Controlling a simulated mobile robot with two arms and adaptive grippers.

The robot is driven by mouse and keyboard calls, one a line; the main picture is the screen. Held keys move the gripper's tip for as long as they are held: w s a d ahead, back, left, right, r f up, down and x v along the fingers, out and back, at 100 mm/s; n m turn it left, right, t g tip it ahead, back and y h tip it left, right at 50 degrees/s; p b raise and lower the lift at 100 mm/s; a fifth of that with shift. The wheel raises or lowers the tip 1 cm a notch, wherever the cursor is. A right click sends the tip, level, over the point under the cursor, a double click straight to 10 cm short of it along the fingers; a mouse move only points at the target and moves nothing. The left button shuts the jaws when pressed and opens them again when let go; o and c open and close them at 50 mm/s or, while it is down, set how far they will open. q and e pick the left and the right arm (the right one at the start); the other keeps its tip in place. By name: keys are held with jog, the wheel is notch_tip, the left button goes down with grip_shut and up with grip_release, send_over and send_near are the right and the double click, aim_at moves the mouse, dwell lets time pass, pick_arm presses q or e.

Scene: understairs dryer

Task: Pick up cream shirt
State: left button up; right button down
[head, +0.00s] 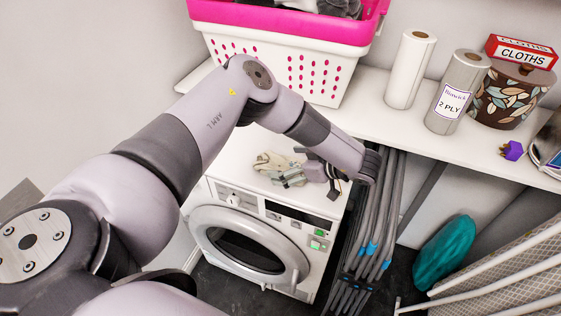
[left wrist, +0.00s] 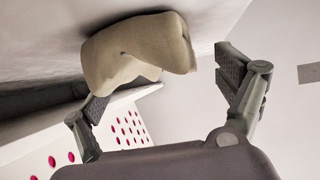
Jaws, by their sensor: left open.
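The cream shirt (head: 274,164) lies crumpled on the white top of the dryer (head: 232,150). In the left wrist view the shirt (left wrist: 135,48) is a folded beige bundle just ahead of the open fingers. My left gripper (head: 316,172) is over the dryer top, just to the right of the shirt in the head view. In the left wrist view its fingers (left wrist: 160,84) are wide apart with nothing held. One finger is close to the shirt's lower edge; I cannot tell if they touch. My right gripper is not in view.
A white shelf (head: 376,108) behind holds a pink-and-white basket (head: 275,60), paper rolls (head: 410,70), a leaf-patterned bin (head: 505,100) and a red cloths box (head: 520,52). Grey poles (head: 385,215) stand right of the dryer. A teal bag (head: 443,255) and a patterned board (head: 510,275) are further right.

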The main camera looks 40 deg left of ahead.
aim_at(285, 162)
pick_arm(q)
jog(key=shift+a+f, duration=0.25)
jog(key=shift+a, duration=0.2)
jog(key=c, duration=1.4)
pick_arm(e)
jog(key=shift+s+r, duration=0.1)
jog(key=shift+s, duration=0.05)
pick_arm(q)
jog(key=shift+r, duration=0.15)
notch_tip(285, 162, up, 20)
jog(key=b, duration=0.2)
jog(key=s+d+f+m+t+h, duration=0.1)
jog(key=s+d+f+m+t, duration=0.1)
jog(key=s+d+f, duration=0.1)
jog(key=s+d+f+m+t+h, duration=0.1)
jog(key=s+d+f+m+t, duration=0.2)
jog(key=d, duration=0.3)
jog(key=s+d+f+m+t, duration=0.3)
jog(key=s+d, duration=0.1)
jog(key=d, duration=0.1)
jog(key=shift+s+h, duration=0.35)
jog(key=shift+h, duration=0.05)
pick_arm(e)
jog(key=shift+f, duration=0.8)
